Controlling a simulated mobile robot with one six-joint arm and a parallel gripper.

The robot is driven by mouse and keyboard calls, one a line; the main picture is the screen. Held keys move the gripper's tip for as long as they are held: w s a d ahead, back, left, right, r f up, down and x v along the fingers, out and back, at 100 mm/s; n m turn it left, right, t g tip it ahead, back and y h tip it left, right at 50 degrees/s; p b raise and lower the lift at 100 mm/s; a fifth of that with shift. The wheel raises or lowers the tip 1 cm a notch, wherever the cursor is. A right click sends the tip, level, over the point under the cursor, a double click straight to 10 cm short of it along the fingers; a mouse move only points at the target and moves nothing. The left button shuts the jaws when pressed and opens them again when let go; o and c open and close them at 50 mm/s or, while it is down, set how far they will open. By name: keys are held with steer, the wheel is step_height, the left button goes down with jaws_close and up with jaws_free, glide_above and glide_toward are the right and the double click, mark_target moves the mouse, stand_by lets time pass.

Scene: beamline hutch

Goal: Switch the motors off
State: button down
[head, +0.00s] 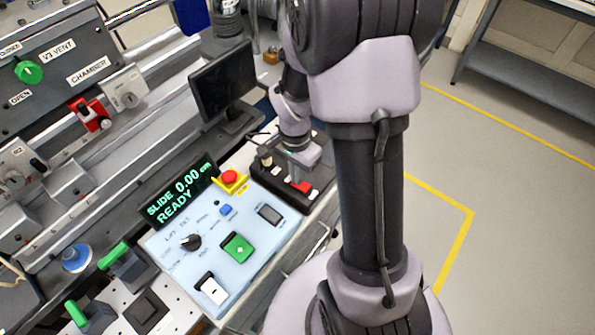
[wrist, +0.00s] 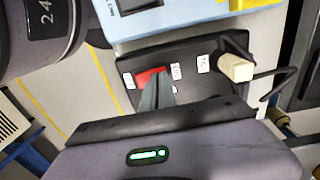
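A black switch box (head: 318,172) stands at the right end of the light blue control panel. It carries a red switch (head: 301,187) and small white labels. In the wrist view the red switch (wrist: 150,76) lies at the fingertips, between white labels too small to read surely. My gripper (head: 298,160) is over the box. In the wrist view its narrow grey fingers (wrist: 158,88) look closed together, with nothing between them. They overlap part of the red switch, and I cannot tell whether they touch it.
A cream-coloured block handle (wrist: 236,67) with a black loop stands on the box. The panel (head: 185,262) holds a green button (head: 238,248), a red emergency button (head: 229,177) and a black knob (head: 191,242). A monitor (head: 222,82) stands behind. Floor at right is clear.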

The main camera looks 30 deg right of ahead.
steer(key=shift+s, duration=0.2)
steer(key=shift+s+d+r, duration=0.2)
steer(key=shift+s+d, duration=0.1)
steer(key=shift+s, duration=0.3)
steer(key=shift+r, duration=0.1)
step_height(320, 180, up, 14)
steer(key=w+a+p, duration=0.1)
steer(key=w+p, duration=0.1)
steer(key=p, duration=0.5)
steer(key=shift+w+f, duration=0.2)
steer(key=shift+w, duration=0.2)
